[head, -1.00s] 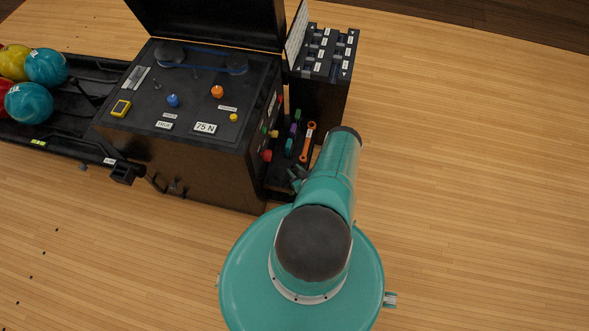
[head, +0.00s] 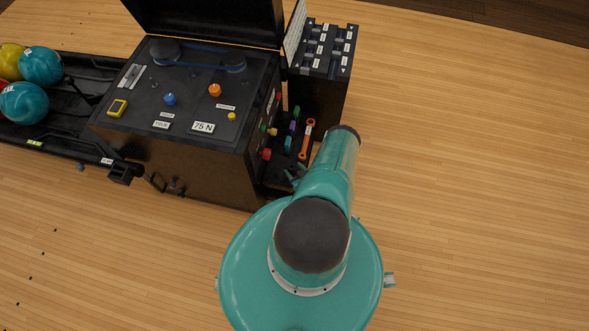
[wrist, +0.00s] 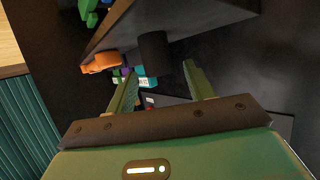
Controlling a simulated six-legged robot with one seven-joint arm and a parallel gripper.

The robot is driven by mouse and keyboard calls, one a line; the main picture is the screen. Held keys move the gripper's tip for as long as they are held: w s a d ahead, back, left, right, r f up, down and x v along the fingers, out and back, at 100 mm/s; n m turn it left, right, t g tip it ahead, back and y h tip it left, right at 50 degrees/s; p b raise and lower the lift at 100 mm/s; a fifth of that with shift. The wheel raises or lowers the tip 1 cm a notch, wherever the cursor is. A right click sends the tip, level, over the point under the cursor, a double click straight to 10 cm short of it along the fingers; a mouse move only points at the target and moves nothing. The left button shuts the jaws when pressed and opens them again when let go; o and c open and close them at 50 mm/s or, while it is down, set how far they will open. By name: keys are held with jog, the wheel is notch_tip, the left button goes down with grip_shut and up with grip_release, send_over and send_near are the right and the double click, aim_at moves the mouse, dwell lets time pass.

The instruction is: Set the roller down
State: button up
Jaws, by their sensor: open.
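In the wrist view my gripper (wrist: 160,82) is open, its two green fingers apart with nothing clearly held between them. A short dark cylinder (wrist: 154,52), which may be the roller, shows just beyond and between the fingertips. I cannot tell whether a finger touches it or what it rests on. In the head view my arm hides most of the gripper, and I cannot make out the roller there. The gripper end is low beside the right side of the black machine (head: 190,110), near a dark tray of small coloured parts.
An orange wrench (head: 307,139) lies in the tray; it also shows in the wrist view (wrist: 101,62). A dark cabinet (head: 318,95) stands behind the tray. The ball rack (head: 85,100) with several balls is at left. Wooden floor to the right is clear.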

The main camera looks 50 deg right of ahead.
jog(key=v, duration=1.2)
jog(key=w+d+r+n+g, duration=0.3)
jog(key=w+d+r, duration=1.2)
jog(key=w+r, duration=0.3)
jog(key=w+a+r+g, duration=0.15)
jog(key=w+r, duration=0.45)
jog(key=r, duration=0.6)
jog(key=w+a+r, duration=0.3)
jog(key=w+r, duration=0.2)
jog(key=r, duration=0.8)
jog(key=s+a+r+g+y, duration=0.1)
jog(key=a+r, duration=2)
jog(key=r, duration=0.1)
jog(key=s+a+r+y, duration=0.2)
jog(key=s+a+r, duration=0.2)
jog(key=s+a, duration=0.6)
jog(key=s+a+r+n+g+y, duration=0.1)
jog(key=s+a+r, duration=0.4)
jog(key=s+a, duration=0.5)
jog(key=shift+a+y, duration=0.25)
jog(key=shift+y, duration=0.25)
jog(key=shift+a+g, duration=0.15)
jog(key=shift+g, duration=0.1)
